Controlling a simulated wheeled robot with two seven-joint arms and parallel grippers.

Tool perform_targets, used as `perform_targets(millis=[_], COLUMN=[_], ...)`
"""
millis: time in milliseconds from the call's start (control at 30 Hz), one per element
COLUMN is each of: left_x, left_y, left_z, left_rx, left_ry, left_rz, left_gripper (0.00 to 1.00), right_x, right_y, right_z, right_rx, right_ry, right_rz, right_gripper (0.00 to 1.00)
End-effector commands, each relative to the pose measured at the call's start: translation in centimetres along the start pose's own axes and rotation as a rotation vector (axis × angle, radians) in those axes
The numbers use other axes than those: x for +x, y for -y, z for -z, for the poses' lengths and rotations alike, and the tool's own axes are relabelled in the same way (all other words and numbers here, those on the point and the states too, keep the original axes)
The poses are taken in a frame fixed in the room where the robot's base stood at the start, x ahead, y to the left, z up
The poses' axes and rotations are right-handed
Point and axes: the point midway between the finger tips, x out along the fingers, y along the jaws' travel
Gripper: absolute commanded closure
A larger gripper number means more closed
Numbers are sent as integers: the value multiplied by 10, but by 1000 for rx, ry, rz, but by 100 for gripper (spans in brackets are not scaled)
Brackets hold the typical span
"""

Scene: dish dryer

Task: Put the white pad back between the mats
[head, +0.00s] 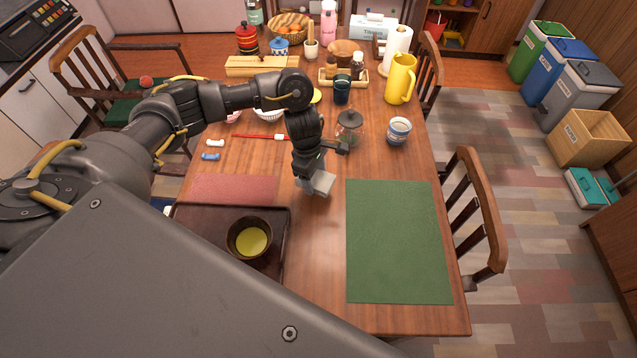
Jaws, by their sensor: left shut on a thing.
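My left gripper (313,174) points down over the table, between the two mats and near their far edges. It is shut on the white pad (322,183), a small pale block that shows just below the fingers. I cannot tell whether the pad touches the table. The green mat (398,242) lies flat to the right of the pad. The red mat (235,188) lies to the left, its near part covered by a dark tray. My right gripper is not in view.
The dark tray (200,230) holds a brown bowl with yellow-green contents (249,238). A glass jar (349,127) stands just behind the gripper, and a patterned cup (398,131) to its right. Red chopsticks (260,136) lie at the left. The wood between tray and green mat is bare.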

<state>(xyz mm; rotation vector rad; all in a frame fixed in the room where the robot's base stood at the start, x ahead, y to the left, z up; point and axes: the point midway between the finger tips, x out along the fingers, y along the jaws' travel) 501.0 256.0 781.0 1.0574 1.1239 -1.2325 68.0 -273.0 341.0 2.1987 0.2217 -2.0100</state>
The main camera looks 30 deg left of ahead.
Motion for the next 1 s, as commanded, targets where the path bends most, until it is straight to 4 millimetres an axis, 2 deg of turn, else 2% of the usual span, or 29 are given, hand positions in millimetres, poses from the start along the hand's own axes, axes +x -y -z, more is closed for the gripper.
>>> perform_targets(millis=[100,300,500,600,1000], left_x=[8,12,38,44,49], left_y=[-7,-10,-11,-12,-12], left_z=[-1,-1,2,3,4], left_rx=[0,0,-2,0,1], left_ry=[1,0,1,1,0], left_rz=[-2,-1,3,1,-1], left_gripper=[59,59,59,59,59], right_x=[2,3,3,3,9], right_y=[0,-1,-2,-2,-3], right_z=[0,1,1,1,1], right_rx=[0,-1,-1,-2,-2], right_ry=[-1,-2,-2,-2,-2], right_rz=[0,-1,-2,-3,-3], right_gripper=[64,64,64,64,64])
